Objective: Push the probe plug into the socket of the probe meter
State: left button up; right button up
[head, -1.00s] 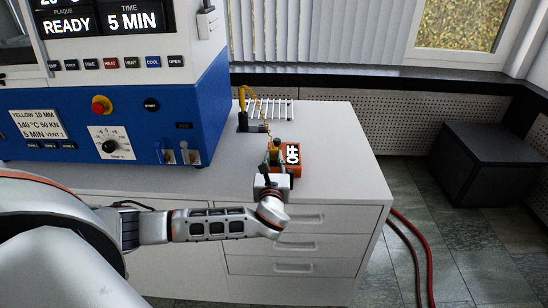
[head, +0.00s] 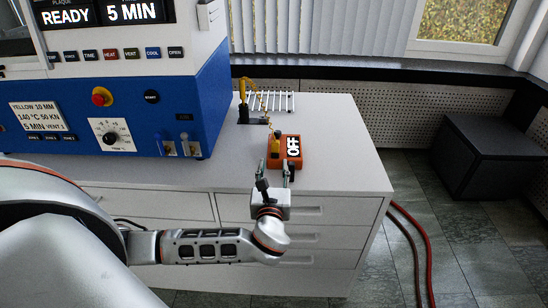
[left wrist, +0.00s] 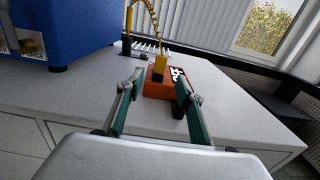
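The probe meter (head: 291,163) is an orange box with a black display reading OFF, lying on the white worktop. The yellow probe plug (head: 276,142) stands upright at the meter's left far side, with a coiled yellow cord on it. In the left wrist view the plug (left wrist: 161,66) rises from the meter (left wrist: 155,88); its lower end and the socket are hidden, so I cannot tell how deep it sits. My left gripper (head: 276,174) is on the near side of the meter, its fingers apart and empty, clear of the plug. My right gripper is not in view.
A yellow-handled probe (head: 243,89) stands in a black holder (head: 244,115) behind the meter, beside a metal rack (head: 272,101). A blue and white press (head: 180,95) stands at the left. The worktop (head: 340,155) right of the meter is clear.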

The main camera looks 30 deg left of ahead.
pick_arm(q)
jog(key=shift+v, duration=1.55)
jog(key=s+d+f+n+g+h, duration=0.2)
jog(key=s+d+f+n+h, duration=0.3)
jog(key=f, duration=0.5)
jog(key=s+d+f+n+g+h, duration=0.35)
jog(key=d+f, duration=0.25)
jog(key=f, duration=0.3)
jog(key=s+d+f+n+h+p, duration=0.1)
jog(key=s+d+f+n, duration=0.1)
jog(key=s+n, duration=0.5)
jog(key=s+d+f+n+h, duration=0.2)
jog(key=s+f+n, duration=0.1)
jog(key=s+n, duration=0.4)
jog(key=n, duration=0.3)
jog(key=shift+d+f+t+p, duration=0.15)
jog(key=shift+f+t+p, duration=0.05)
jog(key=shift+t+p, duration=0.15)
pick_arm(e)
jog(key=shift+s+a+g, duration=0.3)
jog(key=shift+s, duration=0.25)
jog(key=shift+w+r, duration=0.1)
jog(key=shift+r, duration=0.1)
